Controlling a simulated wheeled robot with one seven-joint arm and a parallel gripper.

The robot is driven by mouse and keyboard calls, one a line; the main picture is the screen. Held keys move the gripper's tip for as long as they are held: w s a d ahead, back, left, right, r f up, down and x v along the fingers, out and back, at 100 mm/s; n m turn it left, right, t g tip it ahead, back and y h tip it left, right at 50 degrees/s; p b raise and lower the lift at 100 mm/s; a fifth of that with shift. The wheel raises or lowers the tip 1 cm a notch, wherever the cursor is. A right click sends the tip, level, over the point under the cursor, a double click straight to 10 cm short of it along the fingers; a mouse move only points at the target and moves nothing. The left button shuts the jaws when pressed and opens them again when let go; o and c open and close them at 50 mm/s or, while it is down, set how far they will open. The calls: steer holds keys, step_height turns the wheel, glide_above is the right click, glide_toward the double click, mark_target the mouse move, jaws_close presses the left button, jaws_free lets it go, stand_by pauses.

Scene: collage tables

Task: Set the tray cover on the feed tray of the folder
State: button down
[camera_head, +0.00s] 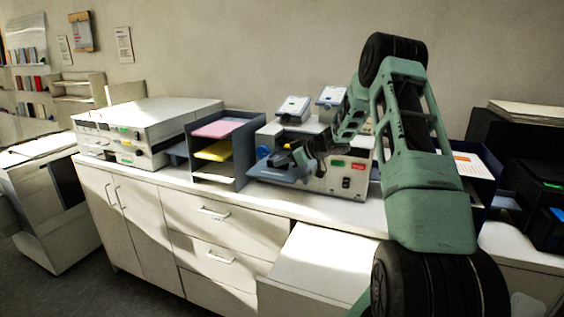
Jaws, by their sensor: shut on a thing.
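The folder (346,181) is a beige machine on the counter, with a green and a red label on its front. A flat grey-blue feed tray (273,174) juts out at its left. My gripper (290,157) is dark and small in the view, just above the tray at the folder's left part. It is shut on a dark piece, which I take to be the tray cover (279,160). The fingers and the arm hide much of this piece. I cannot tell whether it touches the tray.
A dark letter rack (241,172) with pink and yellow paper stands close left of the folder. A large white machine (150,128) is further left. My arm crosses the folder's right side. A blue box (478,186) with a printed sheet stands right. The counter front is a narrow clear strip.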

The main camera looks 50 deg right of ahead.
steer(key=shift+w+d+p, duration=0.15)
steer(key=shift+d+p, duration=0.1)
steer(key=shift+p, duration=0.2)
steer(key=shift+w+d+f+p, duration=0.1)
steer(key=shift+w+d+p, duration=0.2)
steer(key=shift+d+p, duration=0.4)
steer(key=shift+w+d+f+p, duration=0.15)
steer(key=shift+w+d+p, duration=0.3)
steer(key=shift+d, duration=0.75)
steer(key=shift+w+d+f+p, duration=0.15)
steer(key=shift+w+d+p, duration=0.3)
steer(key=shift+d, duration=0.8)
steer(key=shift+w+d+f+p, duration=0.2)
steer(key=shift+w+d, duration=0.4)
steer(key=shift+d, duration=0.6)
steer(key=c, duration=1.4)
jaws_free()
steer(key=shift+o, duration=0.2)
